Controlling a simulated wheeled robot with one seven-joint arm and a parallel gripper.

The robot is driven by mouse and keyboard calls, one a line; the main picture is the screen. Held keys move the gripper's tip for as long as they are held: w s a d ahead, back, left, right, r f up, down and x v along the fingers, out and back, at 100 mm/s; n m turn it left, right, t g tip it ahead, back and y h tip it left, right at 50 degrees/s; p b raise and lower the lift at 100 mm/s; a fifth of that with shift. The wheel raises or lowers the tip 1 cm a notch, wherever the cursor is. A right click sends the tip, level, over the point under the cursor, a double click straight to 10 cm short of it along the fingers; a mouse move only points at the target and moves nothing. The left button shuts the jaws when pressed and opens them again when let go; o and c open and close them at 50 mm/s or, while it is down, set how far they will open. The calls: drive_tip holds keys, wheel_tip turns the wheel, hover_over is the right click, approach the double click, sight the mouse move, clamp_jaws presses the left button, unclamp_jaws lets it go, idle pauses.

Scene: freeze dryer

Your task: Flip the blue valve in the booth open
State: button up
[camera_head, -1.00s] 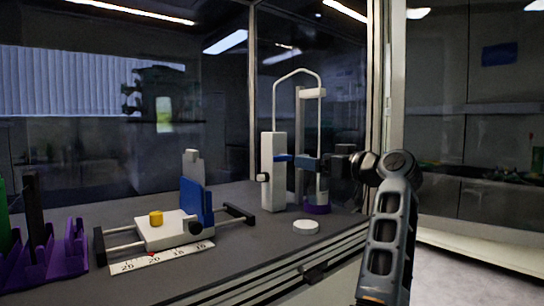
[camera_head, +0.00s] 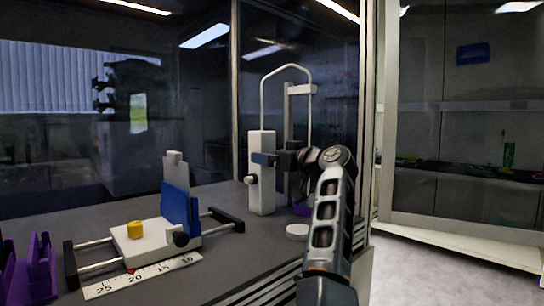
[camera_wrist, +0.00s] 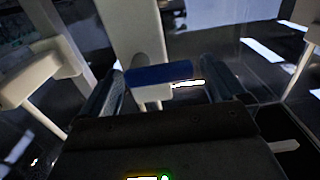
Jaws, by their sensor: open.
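The blue valve (camera_head: 262,159) is a short bar on the upper part of the white column (camera_head: 261,190) in the booth. In the wrist view the blue valve (camera_wrist: 160,74) lies roughly level between my two fingers, with a white stub below it. My gripper (camera_head: 283,160) reaches in from the right at the valve's height, close to the column. In the wrist view my gripper (camera_wrist: 163,68) is open, with one finger on each side of the valve. I cannot tell whether a finger touches it.
A white disc (camera_head: 297,231) sits below my arm. The booth's frame post (camera_head: 367,110) rises close to my arm's right.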

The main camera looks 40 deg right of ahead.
drive_tip(key=shift+w, duration=0.25)
drive_tip(key=c, duration=1)
drive_tip(key=shift+o, duration=0.2)
